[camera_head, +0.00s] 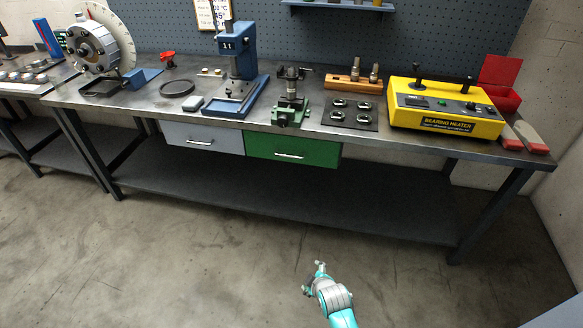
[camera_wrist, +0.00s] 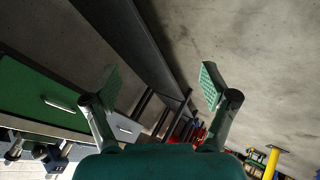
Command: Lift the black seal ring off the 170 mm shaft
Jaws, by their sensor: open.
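My gripper (camera_head: 312,278) is low over the floor in front of the bench, well away from everything on it. In the wrist view my gripper (camera_wrist: 161,84) is open and empty, its two padded fingers wide apart. A green vise (camera_head: 290,108) on the bench holds an upright metal shaft (camera_head: 291,83) with a dark part around it. This part is too small to tell whether it is the black seal ring. I cannot read the shaft's length. A flat black round piece (camera_head: 177,88) lies apart on the bench at left.
The bench (camera_head: 130,108) also carries a blue press (camera_head: 240,70), a wooden block (camera_head: 353,84) with upright pieces, a black mat (camera_head: 350,124) with several metal parts, and a yellow bearing heater (camera_head: 445,112). Grey and green drawers (camera_head: 292,147) hang below. The floor in front is clear.

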